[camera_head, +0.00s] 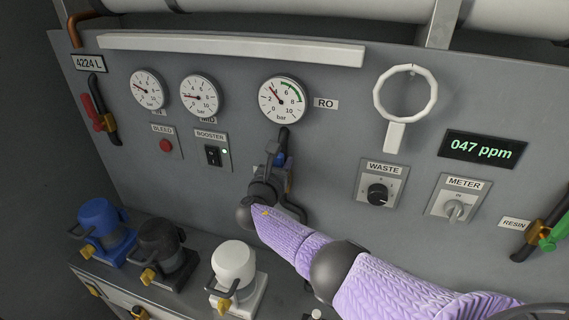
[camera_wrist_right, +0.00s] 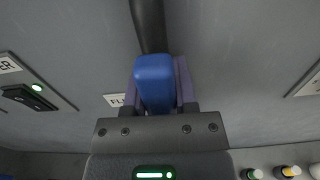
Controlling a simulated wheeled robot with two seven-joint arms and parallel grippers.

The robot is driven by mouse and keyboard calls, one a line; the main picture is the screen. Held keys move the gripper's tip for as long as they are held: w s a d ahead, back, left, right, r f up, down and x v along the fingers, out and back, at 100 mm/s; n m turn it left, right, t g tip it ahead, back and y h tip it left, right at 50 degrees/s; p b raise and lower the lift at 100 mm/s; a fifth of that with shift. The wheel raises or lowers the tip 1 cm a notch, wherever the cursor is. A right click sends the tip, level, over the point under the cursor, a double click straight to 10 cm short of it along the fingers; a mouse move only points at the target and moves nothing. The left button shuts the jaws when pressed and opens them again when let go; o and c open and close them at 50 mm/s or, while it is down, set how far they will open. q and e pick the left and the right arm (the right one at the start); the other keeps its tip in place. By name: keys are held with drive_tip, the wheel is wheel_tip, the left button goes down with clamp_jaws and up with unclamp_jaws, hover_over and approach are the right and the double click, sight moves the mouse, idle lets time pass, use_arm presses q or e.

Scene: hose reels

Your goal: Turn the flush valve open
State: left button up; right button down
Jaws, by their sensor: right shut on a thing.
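The flush valve shows as a blue handle (camera_head: 281,159) on a black pipe below the RO gauge, mostly hidden behind my right gripper in the head view. In the wrist view the blue handle (camera_wrist_right: 155,82) sits between the two fingers, with the black pipe running up behind it. My right gripper (camera_head: 277,168) is shut on this handle; its fingers (camera_wrist_right: 156,90) lie on both sides of it. A partly covered label starting "FL" (camera_wrist_right: 115,99) is left of the handle. I cannot tell the valve's exact angle. My left gripper is not in view.
The RO gauge (camera_head: 284,100) is just above the valve. The booster switch (camera_head: 212,155) is to the left and the waste knob (camera_head: 377,194) to the right. Blue (camera_head: 101,230), black (camera_head: 161,250) and white (camera_head: 235,276) capped units stand on the ledge below.

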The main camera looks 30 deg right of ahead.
drive_tip(key=shift+a, duration=0.1)
idle(0.4)
drive_tip(key=shift+c, duration=2)
unclamp_jaws()
drive_tip(key=shift+w, duration=0.1)
drive_tip(key=p+v, duration=0.3)
drive_tip(key=v, duration=0.7)
drive_tip(key=shift+p, duration=0.4)
